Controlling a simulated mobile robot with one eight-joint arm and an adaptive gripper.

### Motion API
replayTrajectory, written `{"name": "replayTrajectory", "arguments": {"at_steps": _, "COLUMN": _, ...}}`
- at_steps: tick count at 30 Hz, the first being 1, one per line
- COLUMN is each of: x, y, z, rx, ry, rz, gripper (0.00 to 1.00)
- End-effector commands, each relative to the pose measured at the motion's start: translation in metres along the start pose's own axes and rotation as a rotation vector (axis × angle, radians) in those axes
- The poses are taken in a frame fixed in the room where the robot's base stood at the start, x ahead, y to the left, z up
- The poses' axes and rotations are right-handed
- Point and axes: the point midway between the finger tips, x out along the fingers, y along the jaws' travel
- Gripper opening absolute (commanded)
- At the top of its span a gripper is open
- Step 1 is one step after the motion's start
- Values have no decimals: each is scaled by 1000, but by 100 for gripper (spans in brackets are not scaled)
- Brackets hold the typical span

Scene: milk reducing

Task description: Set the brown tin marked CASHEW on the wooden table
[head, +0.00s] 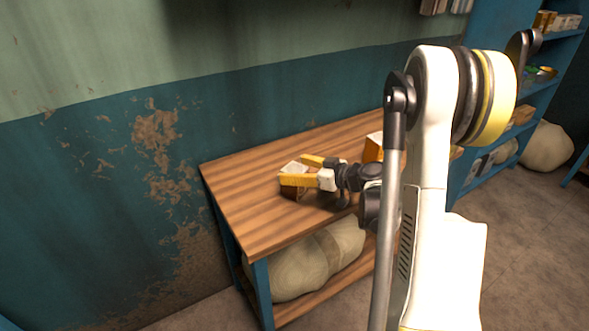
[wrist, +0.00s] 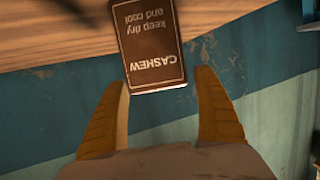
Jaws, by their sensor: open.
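The brown tin marked CASHEW (wrist: 152,45) shows in the wrist view with its lettering upside down. It lies at and just beyond my fingertips, in line with the space between them. In the head view the tin (head: 291,191) is partly hidden by my yellow fingers, over the left part of the wooden table (head: 240,215). It looks to be resting on the tabletop, though its base is hard to see. My gripper (head: 296,170) is open around the tin's near end. The two fingers stand apart in the wrist view (wrist: 165,82), and I see no clear grip.
An orange-and-white box (head: 373,148) stands on the table to the right, partly behind my arm. Sacks (head: 320,258) lie on the shelf below. A blue shelf unit (head: 490,150) stands farther right. The tabletop's left end is clear. The wall runs along the back edge.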

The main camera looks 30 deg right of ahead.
Motion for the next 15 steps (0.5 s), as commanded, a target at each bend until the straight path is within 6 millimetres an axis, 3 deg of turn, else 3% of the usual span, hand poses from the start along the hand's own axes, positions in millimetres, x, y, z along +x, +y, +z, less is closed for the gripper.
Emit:
{"name": "replayTrajectory", "arguments": {"at_steps": 9, "x": -70, "y": 2, "z": -2, "rx": 2, "ry": 0, "rz": 6, "gripper": 80}}
{"name": "replayTrajectory", "arguments": {"at_steps": 15, "x": -105, "y": 1, "z": -1, "rx": 2, "ry": 0, "rz": 4, "gripper": 80}}
